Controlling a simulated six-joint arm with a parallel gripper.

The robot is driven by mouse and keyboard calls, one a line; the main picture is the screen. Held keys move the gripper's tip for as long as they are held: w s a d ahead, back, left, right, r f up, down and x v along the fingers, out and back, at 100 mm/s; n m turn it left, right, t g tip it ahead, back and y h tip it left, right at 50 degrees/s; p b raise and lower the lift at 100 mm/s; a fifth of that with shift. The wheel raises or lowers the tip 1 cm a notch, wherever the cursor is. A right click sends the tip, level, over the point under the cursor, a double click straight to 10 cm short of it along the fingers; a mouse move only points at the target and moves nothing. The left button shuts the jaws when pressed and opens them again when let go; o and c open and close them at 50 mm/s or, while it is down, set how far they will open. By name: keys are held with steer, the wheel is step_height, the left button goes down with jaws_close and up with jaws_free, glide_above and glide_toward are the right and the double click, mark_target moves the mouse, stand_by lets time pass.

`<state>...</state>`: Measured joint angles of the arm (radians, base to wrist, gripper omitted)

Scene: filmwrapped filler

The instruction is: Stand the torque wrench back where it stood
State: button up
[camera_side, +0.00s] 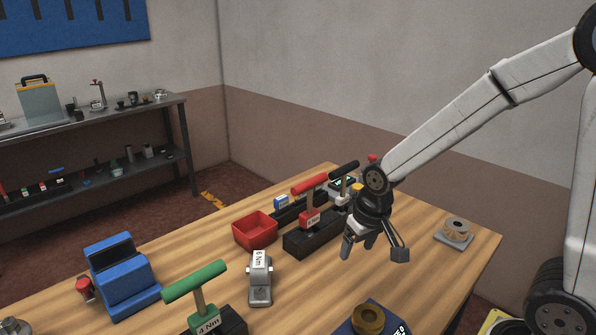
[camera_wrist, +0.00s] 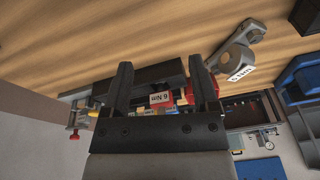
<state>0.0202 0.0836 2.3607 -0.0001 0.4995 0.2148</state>
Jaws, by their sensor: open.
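A torque wrench with a red T-handle (camera_side: 310,184) stands upright in a long black block (camera_side: 305,242), a small label on its red body. A black-handled wrench (camera_side: 344,170) stands behind it. A green-handled wrench (camera_side: 195,281) labelled 4 Nm stands in a black block at the front. A grey fixture labelled 6 Nm (camera_side: 260,287) stands on the table between them; it also shows in the wrist view (camera_wrist: 240,58). My gripper (camera_side: 373,250) is open and empty, apart from the wrenches, to the right of the black block. In the wrist view its fingers (camera_wrist: 160,66) partly hide the block.
A red bin (camera_side: 255,229) stands left of the black block. A blue device (camera_side: 123,274) is at the left. A brass ring on a blue base (camera_side: 368,318) is at the front, and a copper coil on a plate (camera_side: 456,231) is at the right. Bare table surrounds the coil plate.

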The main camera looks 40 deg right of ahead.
steer(key=s+n, duration=0.1)
steer(key=s+f, duration=0.1)
steer(key=s, duration=0.1)
steer(key=s+f+n, duration=0.1)
steer(key=s, duration=0.1)
steer(key=shift+a+f+n, duration=0.1)
steer(key=shift+a+n, duration=0.2)
steer(key=shift+a, duration=0.05)
stand_by(0.8)
